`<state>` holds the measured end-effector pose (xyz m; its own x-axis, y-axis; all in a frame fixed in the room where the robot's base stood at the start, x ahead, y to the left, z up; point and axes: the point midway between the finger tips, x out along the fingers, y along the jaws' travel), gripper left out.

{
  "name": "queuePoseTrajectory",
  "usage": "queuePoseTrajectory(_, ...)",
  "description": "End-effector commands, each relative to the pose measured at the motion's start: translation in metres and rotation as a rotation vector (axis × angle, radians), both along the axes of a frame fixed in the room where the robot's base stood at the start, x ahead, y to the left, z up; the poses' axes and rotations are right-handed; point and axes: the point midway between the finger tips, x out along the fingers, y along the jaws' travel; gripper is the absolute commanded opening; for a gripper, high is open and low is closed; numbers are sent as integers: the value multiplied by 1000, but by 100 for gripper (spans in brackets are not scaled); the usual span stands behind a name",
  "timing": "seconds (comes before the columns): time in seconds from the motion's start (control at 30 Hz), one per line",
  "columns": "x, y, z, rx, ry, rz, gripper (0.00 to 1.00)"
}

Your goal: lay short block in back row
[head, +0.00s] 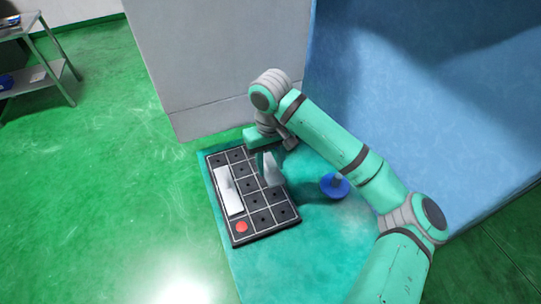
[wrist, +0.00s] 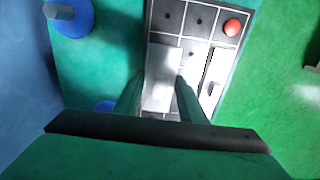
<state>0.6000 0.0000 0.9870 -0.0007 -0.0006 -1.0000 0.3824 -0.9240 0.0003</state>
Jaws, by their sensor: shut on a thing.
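My gripper (wrist: 160,92) is shut on a pale grey short block (wrist: 161,75), which sits between its two green fingers. In the head view the short block (head: 271,171) shows under my gripper at the right side of a dark grid board (head: 265,218). I cannot tell whether it touches the board. A longer white block (head: 228,190) with a small upright handle lies along the board's left column; it also shows in the wrist view (wrist: 213,75). A red disc (head: 242,227) sits in the board's near left cell.
The board lies on a teal table (head: 250,268) beside a grey cabinet (head: 215,65) and a blue wall (head: 430,100). A blue round piece with a knob (head: 335,187) stands right of the board.

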Motion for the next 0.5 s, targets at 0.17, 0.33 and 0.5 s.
queuePoseTrajectory(0.17, 0, -1, -9, 0, 1, -2, 7)
queuePoseTrajectory(0.33, 0, -2, -20, 0, 1, -2, 7)
queuePoseTrajectory(0.5, 0, -1, -32, 0, 1, -2, 7)
